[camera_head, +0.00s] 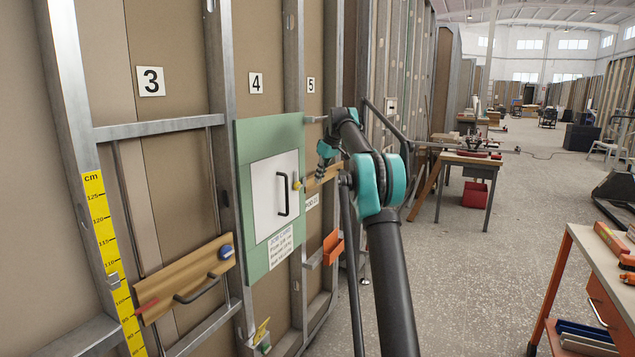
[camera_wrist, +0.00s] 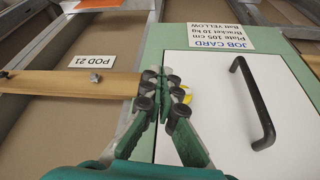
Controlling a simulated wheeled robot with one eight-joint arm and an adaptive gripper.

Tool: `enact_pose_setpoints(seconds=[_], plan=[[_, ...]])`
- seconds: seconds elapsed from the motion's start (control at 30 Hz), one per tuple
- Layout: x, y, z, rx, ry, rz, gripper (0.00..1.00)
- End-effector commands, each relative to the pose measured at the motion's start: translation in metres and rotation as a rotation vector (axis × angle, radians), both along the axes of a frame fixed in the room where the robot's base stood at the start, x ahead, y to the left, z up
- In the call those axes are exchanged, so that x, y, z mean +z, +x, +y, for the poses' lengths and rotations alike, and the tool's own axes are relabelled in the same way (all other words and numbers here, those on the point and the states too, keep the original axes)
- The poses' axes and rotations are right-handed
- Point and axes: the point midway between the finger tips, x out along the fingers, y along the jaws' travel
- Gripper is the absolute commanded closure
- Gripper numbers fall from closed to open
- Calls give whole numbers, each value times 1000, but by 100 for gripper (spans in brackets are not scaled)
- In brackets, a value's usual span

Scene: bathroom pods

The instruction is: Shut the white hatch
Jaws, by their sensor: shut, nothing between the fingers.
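The white hatch (camera_head: 270,205) sits in a green panel (camera_head: 246,165) on the wall and looks flush with it. It has a black bar handle (camera_head: 283,195). In the wrist view the hatch (camera_wrist: 210,70) is on the right, upside down, with its handle (camera_wrist: 252,103). A yellow knob (camera_head: 297,185) is at the hatch's right edge; in the wrist view it (camera_wrist: 182,95) is partly hidden behind my fingers. My gripper (camera_head: 320,175) is shut and empty beside that edge. Its fingertips (camera_wrist: 165,72) are close to the knob; contact cannot be told.
A job card (camera_head: 281,247) is below the hatch. An orange holder (camera_head: 333,247) is on the wall. A tool cart (camera_head: 590,270) stands at right; the floor between is clear.

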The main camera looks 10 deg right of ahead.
Motion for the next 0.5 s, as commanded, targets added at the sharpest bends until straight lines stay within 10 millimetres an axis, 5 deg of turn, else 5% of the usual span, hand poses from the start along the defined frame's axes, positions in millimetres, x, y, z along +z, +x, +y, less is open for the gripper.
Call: enact_pose_setpoints(seconds=[0.3, 0.5], plan=[[52, -12, -18, -1, 0, 0, 100], [68, -15, -23, -1, 0, 0, 100]])
